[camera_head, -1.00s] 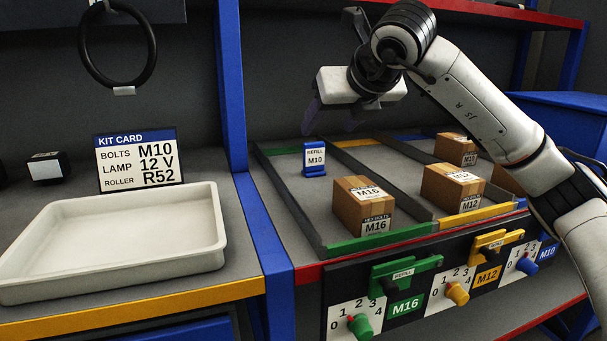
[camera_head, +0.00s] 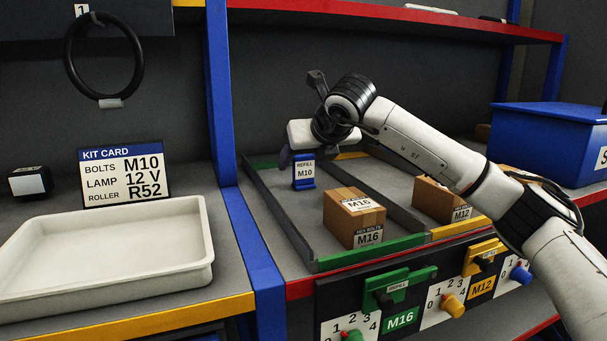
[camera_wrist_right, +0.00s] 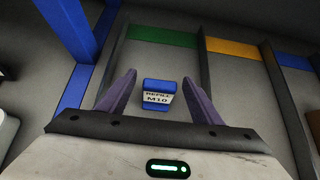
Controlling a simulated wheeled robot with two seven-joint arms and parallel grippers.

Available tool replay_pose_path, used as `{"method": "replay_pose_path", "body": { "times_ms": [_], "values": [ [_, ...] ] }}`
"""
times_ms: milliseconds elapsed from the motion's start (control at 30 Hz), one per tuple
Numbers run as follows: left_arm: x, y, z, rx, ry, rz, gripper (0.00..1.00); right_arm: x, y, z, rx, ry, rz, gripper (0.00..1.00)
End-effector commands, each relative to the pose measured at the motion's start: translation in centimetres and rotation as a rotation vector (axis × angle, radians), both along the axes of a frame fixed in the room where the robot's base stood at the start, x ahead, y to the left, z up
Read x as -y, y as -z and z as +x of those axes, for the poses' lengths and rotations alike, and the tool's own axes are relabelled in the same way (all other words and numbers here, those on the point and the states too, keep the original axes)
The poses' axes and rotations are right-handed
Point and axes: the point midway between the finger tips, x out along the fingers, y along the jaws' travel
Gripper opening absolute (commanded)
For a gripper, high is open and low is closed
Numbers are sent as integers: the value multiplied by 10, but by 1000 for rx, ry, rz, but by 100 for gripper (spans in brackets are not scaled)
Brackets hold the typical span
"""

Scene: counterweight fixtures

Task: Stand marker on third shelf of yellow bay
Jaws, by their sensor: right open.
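The marker (camera_head: 303,173) is a small blue block with a white REFILL M10 label. It stands upright in the lane with green end strips. My right gripper (camera_wrist_right: 158,98) is open. In the right wrist view its two purple fingers point towards the marker (camera_wrist_right: 158,93), which appears between them, with a gap on each side. In the head view the gripper body is just above and behind the marker, and the fingers are mostly hidden. I cannot tell whether they touch it. A yellow front edge (camera_head: 150,316) runs along the left bench. My left gripper is out of view.
An M16 carton (camera_head: 355,217) stands in front of the marker, and an M12 carton (camera_head: 446,200) is in the yellow-ended lane. Dark dividers (camera_head: 400,212) separate the lanes. A white tray (camera_head: 110,255), kit card (camera_head: 124,173) and blue box (camera_head: 550,143) stand around.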

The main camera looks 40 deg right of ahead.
Motion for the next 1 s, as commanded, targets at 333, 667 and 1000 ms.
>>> {"method": "replay_pose_path", "body": {
  "times_ms": [333,667,1000],
  "values": [
    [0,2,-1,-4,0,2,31,0,0,0,0,-1,-1,34],
    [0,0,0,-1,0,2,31,0,-1,0,1,-1,0,12],
    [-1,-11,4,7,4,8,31,-2,-53,1,4,-1,3,12]
  ]
}}
